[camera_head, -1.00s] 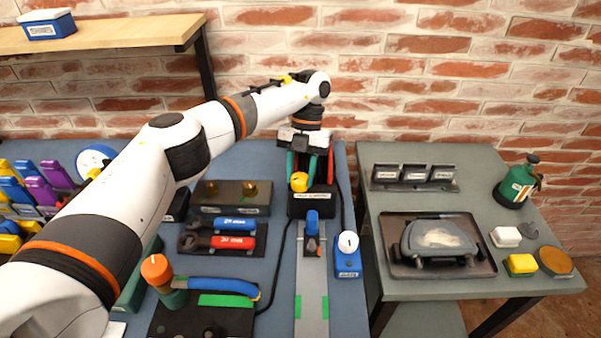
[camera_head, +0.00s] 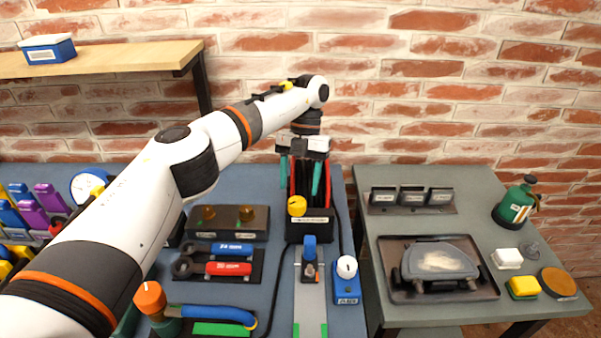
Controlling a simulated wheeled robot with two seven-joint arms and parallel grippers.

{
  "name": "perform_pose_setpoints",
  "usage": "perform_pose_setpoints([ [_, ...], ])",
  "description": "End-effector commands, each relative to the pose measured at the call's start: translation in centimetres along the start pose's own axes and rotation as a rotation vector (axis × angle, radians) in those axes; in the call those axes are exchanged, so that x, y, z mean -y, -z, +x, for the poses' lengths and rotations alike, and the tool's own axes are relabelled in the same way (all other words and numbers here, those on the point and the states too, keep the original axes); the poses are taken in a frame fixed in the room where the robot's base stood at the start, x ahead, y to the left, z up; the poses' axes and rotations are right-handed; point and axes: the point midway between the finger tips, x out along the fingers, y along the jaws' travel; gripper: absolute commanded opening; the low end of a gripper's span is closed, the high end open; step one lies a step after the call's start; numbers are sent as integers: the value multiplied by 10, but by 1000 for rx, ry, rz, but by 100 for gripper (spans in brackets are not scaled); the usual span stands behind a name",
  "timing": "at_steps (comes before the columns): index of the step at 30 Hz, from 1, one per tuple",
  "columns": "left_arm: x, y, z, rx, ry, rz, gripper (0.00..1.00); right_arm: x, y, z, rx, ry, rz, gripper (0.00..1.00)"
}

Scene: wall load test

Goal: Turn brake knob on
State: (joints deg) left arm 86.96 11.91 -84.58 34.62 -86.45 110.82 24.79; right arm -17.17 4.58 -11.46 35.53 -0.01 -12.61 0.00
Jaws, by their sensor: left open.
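My left gripper (camera_head: 301,184) reaches in from the left and points down over a black box (camera_head: 308,232) at the back of the bench. Its two teal fingers are spread apart, with nothing between them that I can see as held. The red and black upper part of the box shows behind and between the fingers. A yellow knob (camera_head: 297,206) sits on the box's front, just below the left finger; I cannot tell if they touch. A white round knob (camera_head: 346,267) stands on a small blue box (camera_head: 347,288) to the right. The labels are too small to read, so I cannot tell which is the brake knob. My right gripper is out of view.
A grey rail (camera_head: 310,300) with a blue-topped slider (camera_head: 309,247) lies in front of the black box. Blue and red-handled tools (camera_head: 232,268) lie to its left, near an orange knob (camera_head: 150,299). A second table (camera_head: 365,205) stands right, across a gap.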

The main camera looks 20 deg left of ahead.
Motion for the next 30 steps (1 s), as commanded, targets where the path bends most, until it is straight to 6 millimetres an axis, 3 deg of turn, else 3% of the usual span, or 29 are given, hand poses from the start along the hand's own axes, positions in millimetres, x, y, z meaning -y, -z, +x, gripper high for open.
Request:
perform_pose_setpoints([
  [3,-1,0,-17,-1,0,-1,59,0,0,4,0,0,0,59],
  [9,-1,0,-32,-1,0,0,59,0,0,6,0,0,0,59],
  [22,-1,0,-36,0,-1,3,59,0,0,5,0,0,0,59],
  [26,-11,0,-39,-16,-21,44,59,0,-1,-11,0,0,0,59],
  [30,-40,4,-38,-64,-80,156,59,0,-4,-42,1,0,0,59],
])
